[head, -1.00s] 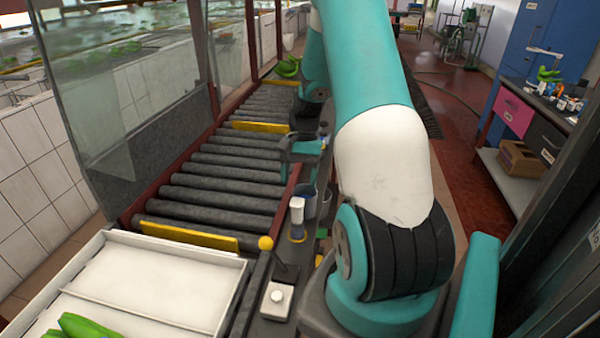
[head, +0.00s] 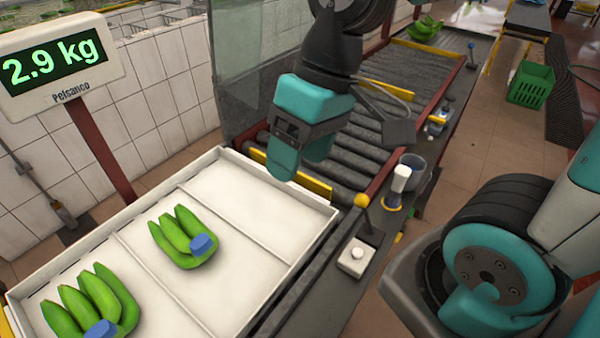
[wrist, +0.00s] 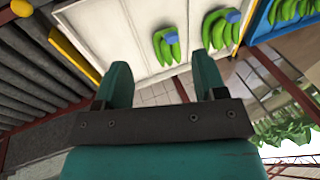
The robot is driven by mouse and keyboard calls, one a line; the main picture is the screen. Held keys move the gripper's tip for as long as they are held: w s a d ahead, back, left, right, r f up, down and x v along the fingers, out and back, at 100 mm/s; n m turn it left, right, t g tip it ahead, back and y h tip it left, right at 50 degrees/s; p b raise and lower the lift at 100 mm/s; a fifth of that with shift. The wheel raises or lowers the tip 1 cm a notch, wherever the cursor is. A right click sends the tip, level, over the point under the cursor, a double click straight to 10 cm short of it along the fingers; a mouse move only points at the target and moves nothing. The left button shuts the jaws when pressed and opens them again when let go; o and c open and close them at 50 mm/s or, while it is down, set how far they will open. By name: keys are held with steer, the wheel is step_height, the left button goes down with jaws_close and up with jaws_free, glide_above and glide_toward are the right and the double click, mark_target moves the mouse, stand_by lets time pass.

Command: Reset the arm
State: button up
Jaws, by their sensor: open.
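The white tray (head: 262,222) has thin dividers. One green banana cluster (head: 183,240) with a blue patch lies in its middle part. Another banana cluster (head: 85,303) with a blue patch lies in its near left part. The wrist view shows the clusters beyond the fingertips, apart from them.
A scale display (head: 60,68) reading 2.9 kg stands on a red post at left. A roller conveyor (head: 352,150) runs back from the tray, with green bananas (head: 425,28) at its far end. A yellow-knobbed lever (head: 362,201), a white button box (head: 357,257) and a grey cup (head: 412,170) line its right side.

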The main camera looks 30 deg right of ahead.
steer(key=s+a+n, duration=0.2)
steer(key=s, duration=0.2)
steer(key=shift+s+a+r+n, duration=0.2)
steer(key=shift+a+r+n, duration=0.15)
steer(key=shift+a+n, duration=0.05)
stand_by(0.7)
